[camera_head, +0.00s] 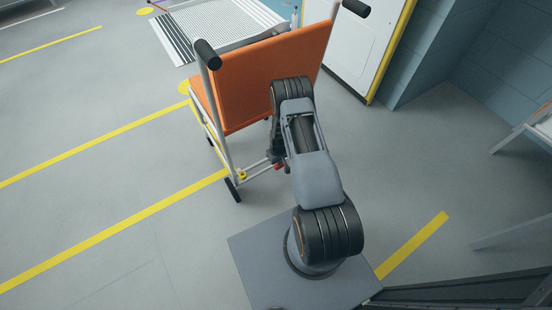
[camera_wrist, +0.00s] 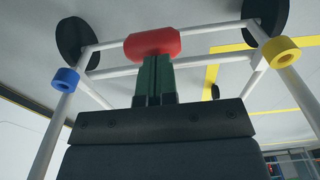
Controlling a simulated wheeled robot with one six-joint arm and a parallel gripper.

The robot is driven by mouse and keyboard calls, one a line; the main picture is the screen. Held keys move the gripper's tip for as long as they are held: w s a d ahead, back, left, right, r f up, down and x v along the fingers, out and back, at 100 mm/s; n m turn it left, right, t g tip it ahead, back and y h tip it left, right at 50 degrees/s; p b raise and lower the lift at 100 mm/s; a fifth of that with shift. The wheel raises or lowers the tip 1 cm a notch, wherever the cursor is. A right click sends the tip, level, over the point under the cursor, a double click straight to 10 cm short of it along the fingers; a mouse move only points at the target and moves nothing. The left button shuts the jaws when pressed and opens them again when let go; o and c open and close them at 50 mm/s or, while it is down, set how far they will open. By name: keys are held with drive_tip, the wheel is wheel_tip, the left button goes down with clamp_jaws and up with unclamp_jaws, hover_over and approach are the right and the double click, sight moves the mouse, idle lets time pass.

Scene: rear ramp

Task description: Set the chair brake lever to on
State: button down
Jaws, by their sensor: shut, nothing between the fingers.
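The chair (camera_head: 262,82) has an orange back, dark push handles and a pale tube frame; it stands in front of my arm. In the wrist view a red rounded piece (camera_wrist: 152,43) sits on a crossbar between two dark wheels; it looks like the brake lever. It also shows low on the frame in the head view (camera_head: 278,167). My gripper (camera_wrist: 155,60) is shut and empty. Its green fingertips are right at the red piece; I cannot tell whether they touch. The lever's on or off position is not readable.
In the wrist view a blue collar (camera_wrist: 65,79) and a yellow collar (camera_wrist: 281,52) sit on the frame tubes either side. A ramp (camera_head: 215,25) lies beyond the chair and a white door panel (camera_head: 368,45) behind right. The floor at left is clear.

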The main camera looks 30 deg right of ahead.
drive_tip(key=shift+s+f, duration=0.15)
drive_tip(key=shift+s, duration=0.1)
drive_tip(key=shift+d, duration=0.3)
drive_tip(key=shift+a+r+p, duration=0.15)
drive_tip(key=shift+r+p, duration=0.15)
drive_tip(key=shift+p, duration=0.05)
wheel_tip(320, 180, up, 9)
drive_tip(key=s+p, duration=0.2)
drive_tip(key=p, duration=0.4)
drive_tip(key=shift+d+r, duration=0.15)
drive_tip(key=shift+d, duration=0.1)
